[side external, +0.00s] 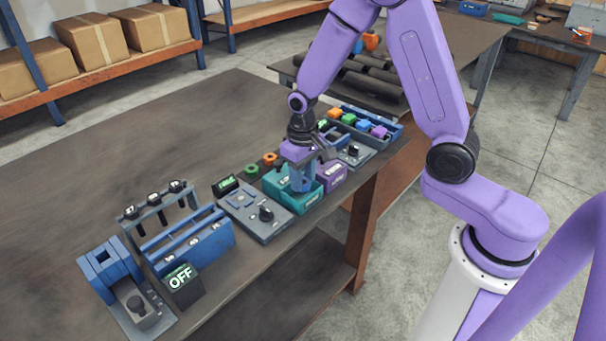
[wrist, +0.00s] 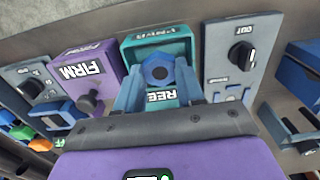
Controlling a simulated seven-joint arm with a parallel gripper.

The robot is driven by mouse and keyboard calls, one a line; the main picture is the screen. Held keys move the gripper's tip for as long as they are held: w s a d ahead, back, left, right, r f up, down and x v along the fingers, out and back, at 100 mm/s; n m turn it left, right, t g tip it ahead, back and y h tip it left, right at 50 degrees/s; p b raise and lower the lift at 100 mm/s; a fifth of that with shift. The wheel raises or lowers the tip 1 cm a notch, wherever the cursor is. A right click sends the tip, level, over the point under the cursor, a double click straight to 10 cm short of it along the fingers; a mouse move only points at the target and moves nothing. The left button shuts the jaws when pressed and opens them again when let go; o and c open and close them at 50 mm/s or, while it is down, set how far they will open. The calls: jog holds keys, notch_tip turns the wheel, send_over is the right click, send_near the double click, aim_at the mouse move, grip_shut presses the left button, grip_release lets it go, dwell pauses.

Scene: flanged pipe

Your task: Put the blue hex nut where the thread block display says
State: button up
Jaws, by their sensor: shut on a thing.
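The nut is over the open teal box (wrist: 128,50), whose front label is partly covered by the fingers; I cannot tell whether the nut touches the box floor. In the side view my gripper (side external: 302,187) points down into the teal box (side external: 297,204), and the nut is hidden. A small dark display (side external: 226,185) with green text stands left of the box; its text is too small to read surely.
A purple box (wrist: 88,70) labelled FIRM is beside the teal box. A grey knob panel (side external: 262,217) stands on its other side. Green (side external: 251,169) and orange (side external: 269,158) nuts lie behind. A display reading OFF (side external: 181,279) is at the front left. The table's left back is clear.

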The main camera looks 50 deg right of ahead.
jog(key=shift+f, duration=1.05)
dwell(0.5)
jog(key=o, duration=1.2)
jog(key=shift+c, duration=0.2)
jog(key=shift+r, duration=0.75)
jog(key=shift+o, duration=0.8)
jog(key=shift+r, duration=2.75)
jog(key=shift+s, duration=0.1)
